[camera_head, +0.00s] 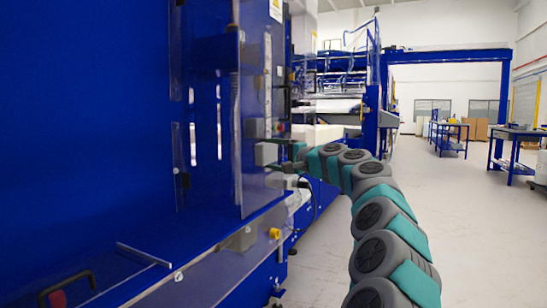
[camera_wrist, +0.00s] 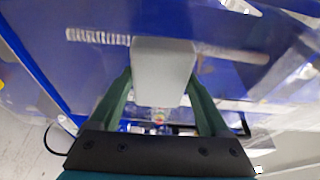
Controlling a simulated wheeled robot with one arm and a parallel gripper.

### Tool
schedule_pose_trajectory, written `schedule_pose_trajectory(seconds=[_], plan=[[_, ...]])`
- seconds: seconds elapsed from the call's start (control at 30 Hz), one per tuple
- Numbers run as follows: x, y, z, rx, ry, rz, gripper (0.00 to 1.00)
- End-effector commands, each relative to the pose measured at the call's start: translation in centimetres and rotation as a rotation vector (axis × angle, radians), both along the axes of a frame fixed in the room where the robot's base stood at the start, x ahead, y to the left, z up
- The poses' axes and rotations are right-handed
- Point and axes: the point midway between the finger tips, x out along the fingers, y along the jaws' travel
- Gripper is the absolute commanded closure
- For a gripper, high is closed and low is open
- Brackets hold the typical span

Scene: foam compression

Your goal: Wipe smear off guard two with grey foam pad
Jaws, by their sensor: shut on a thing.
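My gripper (camera_wrist: 161,76) is shut on the grey foam pad (camera_wrist: 163,62), with one green finger on each side of it. In the head view my gripper (camera_head: 289,158) reaches the machine from the right, and the pad (camera_head: 266,153) is at the face of a clear guard panel (camera_head: 255,100). I cannot read which guard this is. A whitish streaky smear (camera_wrist: 98,37) runs across the wrist view, and it shows again right of the pad. The pad's far end covers its middle. I cannot tell whether the pad touches the panel.
The blue machine (camera_head: 90,100) fills the left side, with a low clear cover (camera_head: 210,270) and a dark handle (camera_head: 66,288) in front. A yellow knob (camera_head: 275,233) sits below my gripper. Open floor (camera_head: 470,230) lies to the right, with blue workbenches (camera_head: 515,135) farther back.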

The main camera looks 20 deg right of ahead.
Motion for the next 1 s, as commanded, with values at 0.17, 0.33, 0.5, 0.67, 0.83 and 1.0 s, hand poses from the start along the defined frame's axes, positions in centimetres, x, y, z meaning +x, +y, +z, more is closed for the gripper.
schedule_pose_trajectory(seconds=[0.17, 0.33, 0.5, 0.67, 0.83, 1.0], plan=[[-0.6, 0.8, 0.1, 0.000, -0.003, 0.003, 0.65], [-1.4, 2.0, -0.1, -0.001, 0.001, 0.007, 0.65], [-2.3, 2.7, 0.1, -0.002, -0.002, 0.003, 0.65], [-2.3, 2.8, 0.4, -0.002, -0.001, 0.001, 0.65], [-2.2, 2.8, 1.8, -0.002, -0.002, 0.001, 0.65], [-2.1, 2.9, 3.0, -0.002, -0.002, 0.001, 0.65]])
